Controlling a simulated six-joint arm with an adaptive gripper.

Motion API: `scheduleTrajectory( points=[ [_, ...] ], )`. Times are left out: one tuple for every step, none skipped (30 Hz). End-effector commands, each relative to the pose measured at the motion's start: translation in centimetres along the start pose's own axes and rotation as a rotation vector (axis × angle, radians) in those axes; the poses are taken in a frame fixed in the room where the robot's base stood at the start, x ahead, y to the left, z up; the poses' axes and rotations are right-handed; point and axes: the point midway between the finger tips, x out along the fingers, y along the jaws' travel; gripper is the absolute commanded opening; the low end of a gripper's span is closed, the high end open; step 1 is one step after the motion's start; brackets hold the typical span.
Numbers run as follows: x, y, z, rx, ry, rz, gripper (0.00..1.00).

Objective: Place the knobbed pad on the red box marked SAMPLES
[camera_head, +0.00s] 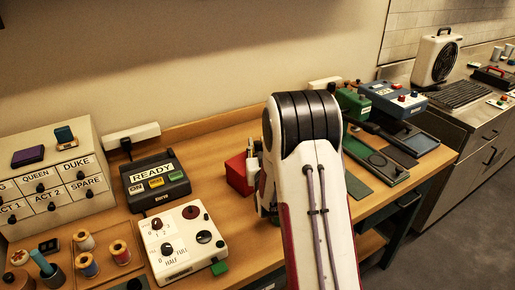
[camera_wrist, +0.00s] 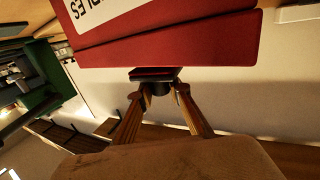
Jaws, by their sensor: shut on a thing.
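The red box marked SAMPLES (camera_head: 236,174) stands on the wooden table, partly hidden behind my arm in the head view. In the wrist view its red side (camera_wrist: 190,42) fills the top, with only the end of its white label showing, upside down. My gripper (camera_wrist: 160,95) is shut on the knob of the dark knobbed pad (camera_wrist: 153,73). The pad is right by the red box's edge in the wrist view; I cannot tell whether they touch. In the head view my arm hides the pad and most of the gripper.
Left of the box are a READY panel (camera_head: 155,180), a white control box with knobs (camera_head: 182,240) and a labelled drawer cabinet (camera_head: 55,180). Right of my arm lie a green tray (camera_head: 375,157) and a blue box (camera_head: 392,100). Bare table shows between the white control box and my arm.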

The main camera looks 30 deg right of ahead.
Motion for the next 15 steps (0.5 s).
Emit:
scheduleTrajectory(
  points=[
    [0.03, 0.00, 0.50, 0.000, 0.000, 0.000, 0.00],
    [0.04, 0.00, 0.71, 0.000, 0.000, 0.000, 0.00],
    [0.05, 0.00, 0.92, 0.000, 0.000, 0.000, 0.00],
    [0.05, 0.00, 1.03, 0.000, 0.000, 0.000, 0.00],
    [0.06, 0.00, 1.11, 0.000, 0.001, 0.000, 0.00],
    [0.06, 0.00, 1.18, 0.000, 0.001, 0.000, 0.00],
    [0.06, 0.00, 1.20, 0.000, 0.001, 0.000, 0.00],
    [0.06, 0.00, 1.20, 0.000, 0.002, 0.000, 0.00],
    [0.06, 0.00, 1.19, 0.000, 0.002, 0.000, 0.00],
    [0.06, 0.00, 1.18, 0.000, 0.002, 0.000, 0.00],
    [0.06, 0.00, 1.18, 0.000, 0.002, 0.000, 0.00],
    [0.06, 0.00, 1.18, 0.000, 0.002, 0.000, 0.00],
    [0.06, 0.00, 1.18, 0.000, 0.002, 0.000, 0.00],
    [0.06, 0.00, 1.18, 0.000, 0.002, 0.000, 0.00],
    [0.06, 0.00, 1.20, 0.000, 0.002, 0.000, 0.00]
  ],
)
